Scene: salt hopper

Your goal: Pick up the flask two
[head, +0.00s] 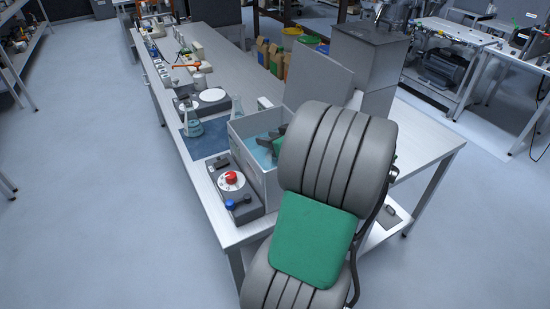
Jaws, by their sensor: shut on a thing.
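My gripper (270,139) shows as dark fingers over the white-walled box (247,153), mostly covered by my own arm. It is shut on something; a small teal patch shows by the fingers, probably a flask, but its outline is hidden. A clear conical flask (192,122) with bluish liquid stands on a dark blue mat (210,140) to the left. A second clear conical flask (236,107) stands behind the box, left of my gripper and apart from it. No label is readable on either flask.
The box has pale blue inside. A dark device with a red knob (231,177) stands in front of it at the bench edge. A grey hopper-like unit (366,60) stands behind. A plate device (212,95) and small items line the bench leftward.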

